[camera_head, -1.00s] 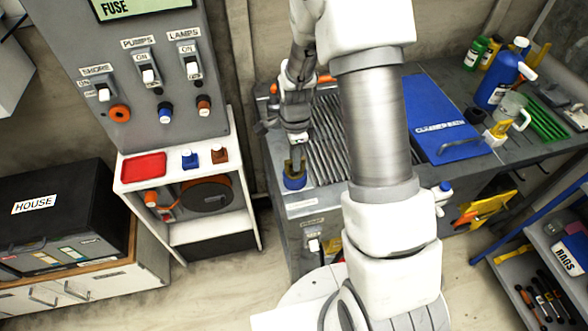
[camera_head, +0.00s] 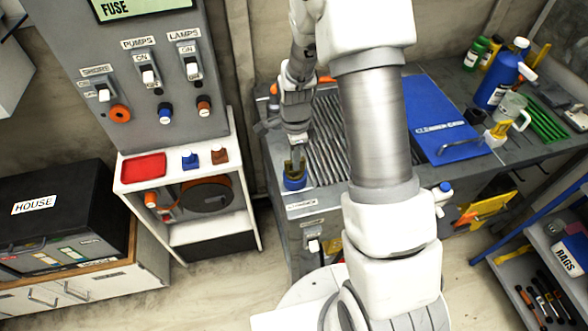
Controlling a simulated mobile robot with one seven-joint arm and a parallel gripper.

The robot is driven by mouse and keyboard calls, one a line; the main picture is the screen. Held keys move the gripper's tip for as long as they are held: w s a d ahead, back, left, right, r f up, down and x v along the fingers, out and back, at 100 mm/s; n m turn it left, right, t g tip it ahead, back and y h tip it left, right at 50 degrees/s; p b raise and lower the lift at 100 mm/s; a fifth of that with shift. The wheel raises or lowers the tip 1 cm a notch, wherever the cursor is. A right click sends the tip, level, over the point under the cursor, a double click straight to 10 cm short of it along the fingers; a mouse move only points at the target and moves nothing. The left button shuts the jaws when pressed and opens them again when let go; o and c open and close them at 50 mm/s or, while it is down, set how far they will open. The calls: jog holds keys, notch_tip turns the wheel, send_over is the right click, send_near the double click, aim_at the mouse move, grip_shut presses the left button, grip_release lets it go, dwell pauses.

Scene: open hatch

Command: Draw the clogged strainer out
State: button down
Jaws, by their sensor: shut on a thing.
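My gripper (camera_head: 295,160) is at the left end of the workbench, pointing down, with its fingers at a blue round piece (camera_head: 294,182). The fingers are shut on this blue piece, which sits at the bench's front left corner. I cannot tell whether the blue piece is the strainer's cap or handle; no mesh or clogged part shows. My arm hides part of the bench behind it.
A ribbed grey draining surface (camera_head: 328,150) lies right of my gripper. A blue mat (camera_head: 440,120) with a hooked tool is farther right, near bottles (camera_head: 495,88) and a clear jug (camera_head: 511,110). A switch panel (camera_head: 150,70) and white shelf unit (camera_head: 216,165) stand on the left.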

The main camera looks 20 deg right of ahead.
jog(key=shift+r+p, duration=0.45)
jog(key=shift+r, duration=0.3)
dwell(0.9)
jog(key=shift+r+p, duration=1.45)
jog(key=shift+r, duration=0.85)
